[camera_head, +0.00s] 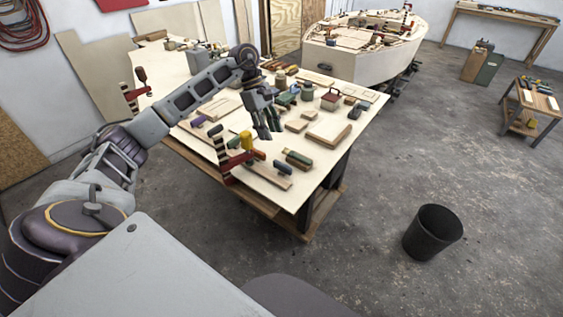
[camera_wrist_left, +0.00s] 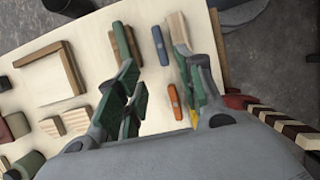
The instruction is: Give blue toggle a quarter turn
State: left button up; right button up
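The blue toggle (camera_wrist_left: 160,45) is a small, rounded blue bar in the left wrist view. It lies on the pale plywood table top, between a green-and-wood block and a wooden strip. In the head view it appears as a small dark blue bar (camera_head: 283,168) near the table's front edge. My left gripper (camera_head: 268,132) hangs above the table, farther back than the toggle. My right gripper is not in view.
A green block (camera_head: 299,158) and a wooden strip (camera_head: 268,177) lie close to the toggle. An orange bar (camera_wrist_left: 174,100) lies near it too. A red clamp (camera_head: 222,160) stands at the front edge.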

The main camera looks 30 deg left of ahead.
aim_at(282, 164)
pick_arm(q)
jog(key=p+x, duration=0.1)
jog(key=x, duration=1)
jog(key=shift+d+p, duration=0.1)
jog(key=shift+p, duration=0.25)
jog(key=shift+d+f, duration=0.25)
jog(key=shift+f, duration=0.35)
jog(key=shift+d+f, duration=0.1)
jog(key=shift+f, duration=0.2)
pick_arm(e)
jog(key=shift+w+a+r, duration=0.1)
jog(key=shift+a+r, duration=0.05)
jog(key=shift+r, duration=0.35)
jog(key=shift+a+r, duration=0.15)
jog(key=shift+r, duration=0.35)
pick_arm(q)
grip_shut()
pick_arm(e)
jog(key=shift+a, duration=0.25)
